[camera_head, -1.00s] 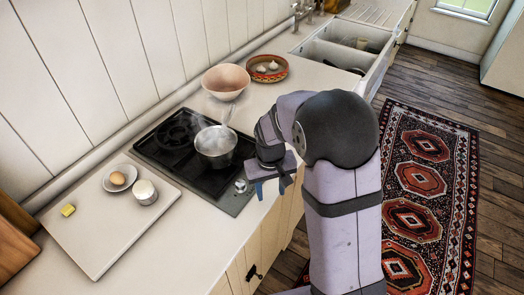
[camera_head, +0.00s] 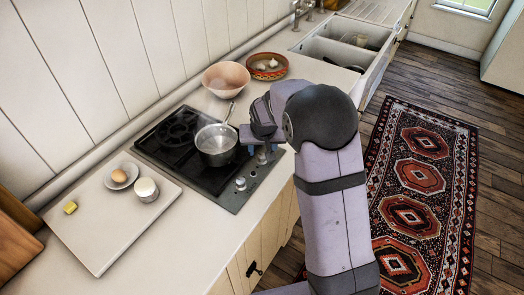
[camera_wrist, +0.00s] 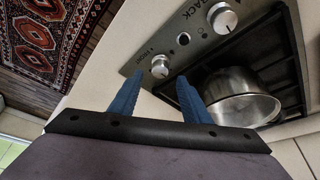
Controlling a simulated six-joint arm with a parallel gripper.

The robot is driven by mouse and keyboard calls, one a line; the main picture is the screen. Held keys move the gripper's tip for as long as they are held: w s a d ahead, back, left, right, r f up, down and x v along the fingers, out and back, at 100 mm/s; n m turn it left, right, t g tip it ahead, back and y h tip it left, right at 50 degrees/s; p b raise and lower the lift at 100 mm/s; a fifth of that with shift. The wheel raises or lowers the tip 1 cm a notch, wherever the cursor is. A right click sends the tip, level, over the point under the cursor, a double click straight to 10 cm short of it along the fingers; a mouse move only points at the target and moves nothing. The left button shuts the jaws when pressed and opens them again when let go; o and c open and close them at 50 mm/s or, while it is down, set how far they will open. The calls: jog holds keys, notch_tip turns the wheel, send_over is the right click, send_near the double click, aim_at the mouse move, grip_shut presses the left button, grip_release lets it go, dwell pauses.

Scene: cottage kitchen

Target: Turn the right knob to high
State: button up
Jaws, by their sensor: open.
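The cooktop's control panel shows in the wrist view (camera_wrist: 200,45) with two round silver knobs. The right knob (camera_wrist: 160,66), near the panel's end, lies just beyond and between my blue fingertips; it also shows in the head view (camera_head: 262,158). The other knob (camera_wrist: 222,18) is farther along the panel, and a small dark round part sits between them. My gripper (camera_wrist: 159,78) is open and empty, with a finger to each side of the right knob in the picture. I cannot tell whether the fingers touch it. In the head view my gripper (camera_head: 249,136) is partly hidden by my arm.
A metal pot (camera_head: 216,146) stands on the black cooktop (camera_head: 175,150), close to my gripper. A pink bowl (camera_head: 226,78) and a patterned dish (camera_head: 267,67) stand behind. A cutting board (camera_head: 90,235) with an egg on a plate and a white cup lies left.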

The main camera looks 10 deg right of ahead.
aim_at(262, 155)
jog(key=shift+p+x, duration=0.5)
jog(key=shift+x, duration=1.3)
jog(key=shift+c, duration=0.3)
jog(key=c, duration=1)
